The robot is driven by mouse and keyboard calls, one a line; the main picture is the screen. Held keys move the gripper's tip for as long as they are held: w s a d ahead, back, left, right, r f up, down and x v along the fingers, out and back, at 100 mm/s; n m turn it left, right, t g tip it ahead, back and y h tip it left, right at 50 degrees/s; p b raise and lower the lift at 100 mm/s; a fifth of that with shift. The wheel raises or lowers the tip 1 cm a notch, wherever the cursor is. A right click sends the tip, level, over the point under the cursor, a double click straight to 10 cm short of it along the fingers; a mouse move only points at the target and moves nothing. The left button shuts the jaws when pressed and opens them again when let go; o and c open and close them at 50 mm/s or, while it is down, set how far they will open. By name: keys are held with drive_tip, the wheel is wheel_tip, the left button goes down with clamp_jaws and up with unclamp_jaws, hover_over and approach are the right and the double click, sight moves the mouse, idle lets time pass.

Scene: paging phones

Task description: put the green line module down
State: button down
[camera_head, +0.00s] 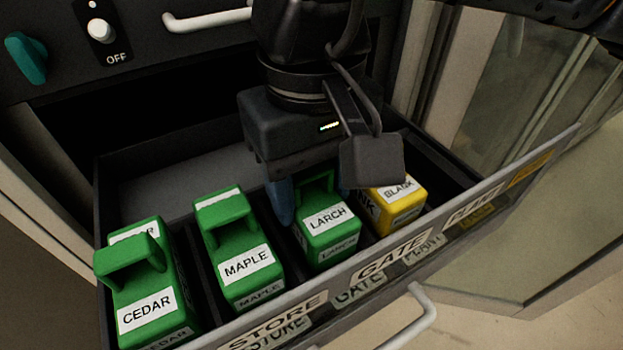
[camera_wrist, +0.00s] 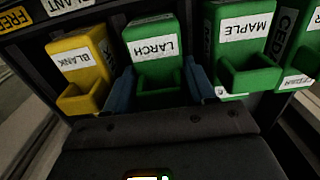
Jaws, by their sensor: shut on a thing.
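The green line module labelled LARCH (camera_head: 330,222) is in the open drawer, between the green MAPLE module and the yellow BLANK module. It stands upright, and its lower part is hidden by the drawer front. My gripper (camera_wrist: 161,88) is shut on LARCH, with one blue finger on each side of it in the wrist view.
Green modules MAPLE (camera_head: 240,255) and CEDAR (camera_head: 148,295) stand to the left, and yellow BLANK (camera_head: 398,205) to the right. The drawer front (camera_head: 390,260) carries STORE and GATE labels. The drawer's rear (camera_head: 185,180) is empty. A teal knob (camera_head: 27,57) is on the panel above.

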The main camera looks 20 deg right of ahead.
drive_tip(key=shift+f, duration=0.1)
drive_tip(key=shift+c, duration=1.9)
unclamp_jaws()
wheel_tip(320, 180, up, 12)
drive_tip(key=shift+r, duration=0.15)
